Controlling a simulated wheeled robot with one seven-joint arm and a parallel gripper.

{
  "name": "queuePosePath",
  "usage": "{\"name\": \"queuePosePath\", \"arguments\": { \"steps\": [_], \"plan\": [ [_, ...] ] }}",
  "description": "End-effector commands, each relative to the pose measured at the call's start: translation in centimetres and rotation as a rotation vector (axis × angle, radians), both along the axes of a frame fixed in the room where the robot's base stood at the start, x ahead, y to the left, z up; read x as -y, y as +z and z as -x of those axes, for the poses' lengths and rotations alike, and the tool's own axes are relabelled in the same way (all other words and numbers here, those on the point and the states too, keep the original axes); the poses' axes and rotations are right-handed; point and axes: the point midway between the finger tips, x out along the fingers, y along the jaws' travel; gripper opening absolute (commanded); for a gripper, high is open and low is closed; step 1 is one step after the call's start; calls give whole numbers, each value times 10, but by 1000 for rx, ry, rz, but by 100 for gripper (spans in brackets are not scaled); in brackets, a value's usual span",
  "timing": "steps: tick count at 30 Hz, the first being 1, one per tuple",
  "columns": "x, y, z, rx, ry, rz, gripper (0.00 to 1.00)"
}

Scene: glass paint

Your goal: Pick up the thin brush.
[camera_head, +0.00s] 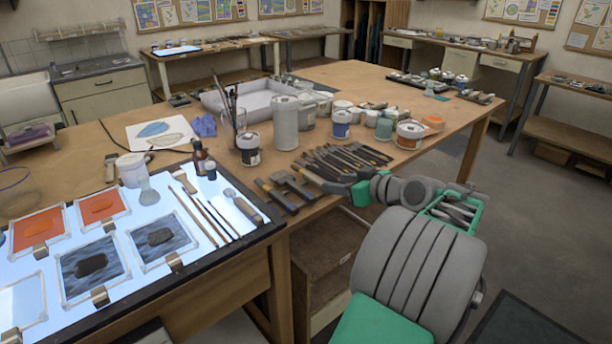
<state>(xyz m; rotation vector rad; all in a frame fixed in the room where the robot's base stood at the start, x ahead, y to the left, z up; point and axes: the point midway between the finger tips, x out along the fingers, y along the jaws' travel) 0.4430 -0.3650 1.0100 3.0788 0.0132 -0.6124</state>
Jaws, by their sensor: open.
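Slim brushes (212,220) lie side by side on the lit panel, slanting down to the right, between the glass tiles and a thick-handled tool. The slimmest seems to be the thin brush (224,220), but they are too small to tell apart surely. My gripper (328,181) is at the end of my grey and green arm, over the front table edge, right of the brushes and apart from them. It is open; its fingers are hard to make out against dark tools.
A wide brush (184,182) and a thick-handled tool (244,207) flank the slim brushes. Framed glass tiles (90,268) cover the panel's left. Pliers-like tools (345,158) lie right of the panel. Jars (285,122) and a brush holder (234,115) stand behind.

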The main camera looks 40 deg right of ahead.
Motion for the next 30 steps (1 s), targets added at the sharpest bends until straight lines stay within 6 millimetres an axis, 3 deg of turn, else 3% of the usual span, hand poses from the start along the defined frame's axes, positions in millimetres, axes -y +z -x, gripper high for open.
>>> {"name": "queuePosePath", "arguments": {
  "steps": [12, 20, 30],
  "plan": [
    [-13, -22, -71, -1, 26, -2, 45],
    [-11, -25, -76, -1, 22, 0, 45],
    [-10, -25, -75, -1, 19, 0, 19]
  ]
}}
